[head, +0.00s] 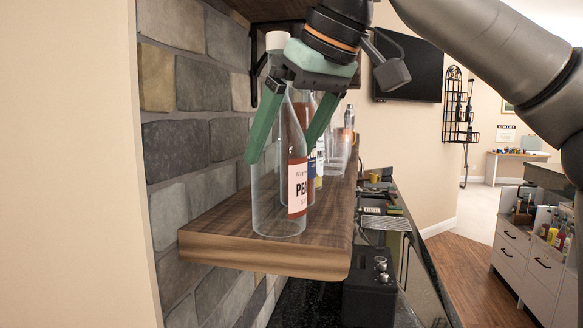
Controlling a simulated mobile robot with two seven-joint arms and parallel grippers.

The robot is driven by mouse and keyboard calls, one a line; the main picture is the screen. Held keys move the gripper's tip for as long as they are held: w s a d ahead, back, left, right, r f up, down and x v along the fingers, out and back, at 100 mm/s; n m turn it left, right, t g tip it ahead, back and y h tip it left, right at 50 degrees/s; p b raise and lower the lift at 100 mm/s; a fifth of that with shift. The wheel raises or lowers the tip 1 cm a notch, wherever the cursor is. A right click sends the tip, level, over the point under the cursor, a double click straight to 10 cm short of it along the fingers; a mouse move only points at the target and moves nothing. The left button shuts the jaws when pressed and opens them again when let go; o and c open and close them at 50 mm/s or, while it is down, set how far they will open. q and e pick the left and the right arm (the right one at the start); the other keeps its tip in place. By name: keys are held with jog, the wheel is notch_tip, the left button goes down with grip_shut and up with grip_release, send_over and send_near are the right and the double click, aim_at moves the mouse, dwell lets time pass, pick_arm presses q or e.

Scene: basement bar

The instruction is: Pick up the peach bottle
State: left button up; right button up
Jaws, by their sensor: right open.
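The peach bottle (277,196) is a clear bottle with a white cap and a label reading "PE…". It stands upright near the front end of a wooden wall shelf (215,240). My right gripper (283,150) comes down from above with its green fingers spread apart. The left finger overlaps the bottle's upper left side and the other finger is to its right. I cannot tell whether either finger touches the glass. The gripper hides part of the bottle's neck. My left gripper is not in view.
More labelled bottles (320,160) and a clear glass (338,152) stand behind on the shelf. A stone wall (180,140) borders the shelf on the left. A black appliance (370,285) sits lower right, and a dark screen (412,70) hangs behind.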

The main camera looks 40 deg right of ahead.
jog(key=shift+c, duration=0.2)
jog(key=c, duration=1.4)
jog(key=shift+c, duration=0.2)
jog(key=shift+r, duration=0.15)
